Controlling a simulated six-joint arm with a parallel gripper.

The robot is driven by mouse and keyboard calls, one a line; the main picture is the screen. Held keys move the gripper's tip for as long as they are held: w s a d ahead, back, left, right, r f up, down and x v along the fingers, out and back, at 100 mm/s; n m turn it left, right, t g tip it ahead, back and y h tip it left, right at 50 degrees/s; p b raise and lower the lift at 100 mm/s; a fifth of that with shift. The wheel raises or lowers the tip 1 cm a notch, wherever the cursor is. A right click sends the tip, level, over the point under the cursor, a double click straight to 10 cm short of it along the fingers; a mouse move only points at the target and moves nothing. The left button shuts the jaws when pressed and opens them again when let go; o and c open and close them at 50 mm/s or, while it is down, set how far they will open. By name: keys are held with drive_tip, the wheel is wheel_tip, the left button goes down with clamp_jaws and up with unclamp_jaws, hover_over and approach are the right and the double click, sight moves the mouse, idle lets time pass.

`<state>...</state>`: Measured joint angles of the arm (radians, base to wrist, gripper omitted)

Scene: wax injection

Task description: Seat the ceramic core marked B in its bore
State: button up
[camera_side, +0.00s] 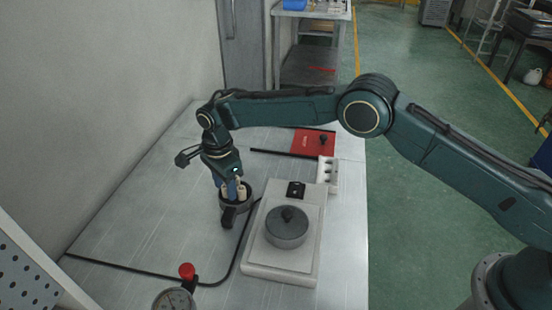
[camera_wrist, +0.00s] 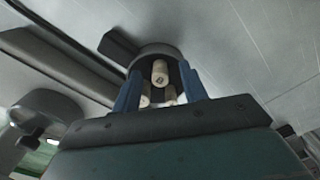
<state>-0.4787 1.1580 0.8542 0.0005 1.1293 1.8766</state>
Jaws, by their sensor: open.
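Several pale cylindrical ceramic cores (camera_wrist: 159,72) stand in a dark round cup (camera_wrist: 153,49) in the wrist view. The top core has a small dark mark on its end, too small to read for sure. My gripper (camera_wrist: 160,92) is open, its blue fingers on either side of the cores. In the side view, my gripper (camera_side: 230,188) points down at the dark cup (camera_side: 235,203), with pale cores showing by the fingers. The fingers partly hide the cores. I cannot make out the bore for core B.
A pale plate (camera_side: 262,262) carries a grey round lidded piece (camera_side: 287,232) right of the cup. A white block with dark holes (camera_side: 328,176) and a red mat (camera_side: 308,142) lie behind. A dial gauge (camera_side: 174,300) stands in front.

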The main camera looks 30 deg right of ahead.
idle(0.5)
clamp_jaws()
drive_tip(key=shift+r, duration=0.1)
wheel_tip(320, 180, up, 20)
drive_tip(key=shift+f, duration=0.2)
idle(0.6)
idle(0.6)
